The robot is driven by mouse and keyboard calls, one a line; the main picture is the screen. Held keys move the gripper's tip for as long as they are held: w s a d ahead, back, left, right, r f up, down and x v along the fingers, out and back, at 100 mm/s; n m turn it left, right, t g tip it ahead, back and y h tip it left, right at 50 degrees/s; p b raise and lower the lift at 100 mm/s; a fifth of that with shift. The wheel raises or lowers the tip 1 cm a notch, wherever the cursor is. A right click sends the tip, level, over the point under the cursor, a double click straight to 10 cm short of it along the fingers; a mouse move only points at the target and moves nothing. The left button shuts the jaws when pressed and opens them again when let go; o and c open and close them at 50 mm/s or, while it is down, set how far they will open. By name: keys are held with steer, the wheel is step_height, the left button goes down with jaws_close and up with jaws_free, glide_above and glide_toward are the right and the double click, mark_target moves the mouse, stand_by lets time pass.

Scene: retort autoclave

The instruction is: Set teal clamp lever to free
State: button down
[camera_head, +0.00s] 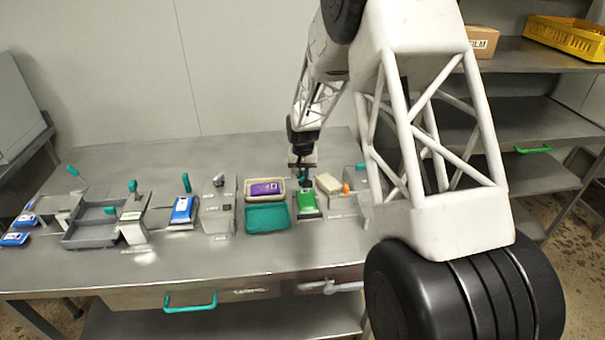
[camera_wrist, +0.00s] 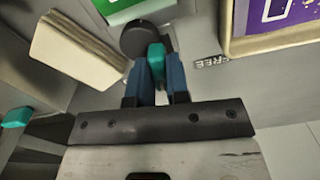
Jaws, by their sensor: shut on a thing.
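The teal clamp lever (camera_wrist: 156,57) stands between my gripper's two blue fingers in the wrist view. My gripper (camera_wrist: 159,75) is shut on it, with a finger on each side. A dark round knob or pivot (camera_wrist: 138,39) sits beside the lever's end. The printed word FREE (camera_wrist: 211,61) is on the grey surface to the right of the lever. In the head view my gripper (camera_head: 304,178) is low over the bench, just behind the green packet (camera_head: 307,202). The lever is largely hidden there by the gripper.
A purple packet (camera_head: 266,188) lies in a beige tray, with a teal tray (camera_head: 268,219) in front. A pale block (camera_head: 328,183) stands close on the gripper's right. Other teal levers (camera_head: 187,181) and blue packets (camera_head: 182,211) are to the left. The bench front (camera_head: 190,268) is clear.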

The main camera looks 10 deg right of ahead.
mark_target(303, 173)
steer(key=n, duration=0.5)
steer(key=shift+n, duration=0.3)
steer(key=n, duration=0.5)
stand_by(0.4)
steer(key=c, duration=1.1)
jaws_free()
steer(key=shift+r, duration=3.95)
